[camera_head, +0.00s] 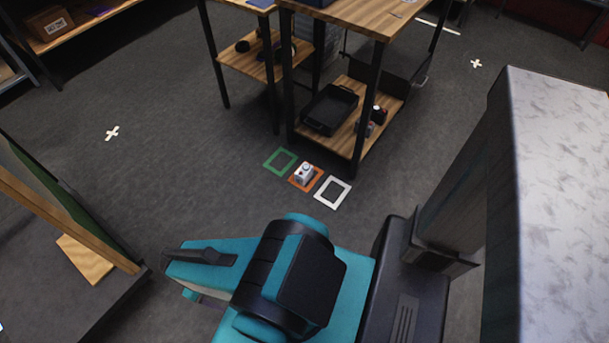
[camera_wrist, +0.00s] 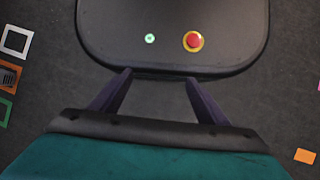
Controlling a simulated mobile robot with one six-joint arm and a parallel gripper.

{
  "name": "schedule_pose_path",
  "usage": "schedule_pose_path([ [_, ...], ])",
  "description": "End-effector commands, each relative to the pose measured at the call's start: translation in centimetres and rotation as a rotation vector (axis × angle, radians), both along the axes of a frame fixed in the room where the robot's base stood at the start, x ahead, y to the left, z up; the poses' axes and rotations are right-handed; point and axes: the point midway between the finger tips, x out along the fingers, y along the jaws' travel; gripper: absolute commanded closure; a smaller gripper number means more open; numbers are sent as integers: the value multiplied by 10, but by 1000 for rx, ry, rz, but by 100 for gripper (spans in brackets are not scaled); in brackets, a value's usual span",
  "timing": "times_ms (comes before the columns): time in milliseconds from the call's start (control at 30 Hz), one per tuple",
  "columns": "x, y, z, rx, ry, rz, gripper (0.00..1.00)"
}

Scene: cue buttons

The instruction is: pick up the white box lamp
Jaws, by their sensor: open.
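A small white box-shaped object (camera_head: 303,174), which looks like the white box lamp, sits on the floor in the orange square outline (camera_head: 316,184) in the head view. Fine detail on it is too small to tell. In the wrist view, a grey, striped thing (camera_wrist: 8,77) shows inside an orange outline at the left edge, partly cut off. My gripper (camera_wrist: 157,75) is open, with its two dark fingers apart and nothing between them. It is well apart from the lamp. In the head view my teal arm is in the foreground, and the fingers cannot be made out clearly.
A green outline (camera_head: 271,169) and a white outline (camera_head: 325,203) flank the orange one. A grey-white block (camera_head: 560,180) stands at right. Floor at left is mostly clear.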

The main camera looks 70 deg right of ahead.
Motion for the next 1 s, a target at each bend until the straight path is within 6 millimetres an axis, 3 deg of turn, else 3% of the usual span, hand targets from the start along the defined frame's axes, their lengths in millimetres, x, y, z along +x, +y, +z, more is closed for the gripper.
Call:
schedule_pose_path([
  [33, 6, -8, -15, -32, -8, -23, 31],
  [167, 22, -46, -43, -152, -39, -114, 31],
  [500, 59, -181, -117, -544, -179, -412, 31],
  [1000, 78, -385, -194, -1042, -487, -804, 31],
])
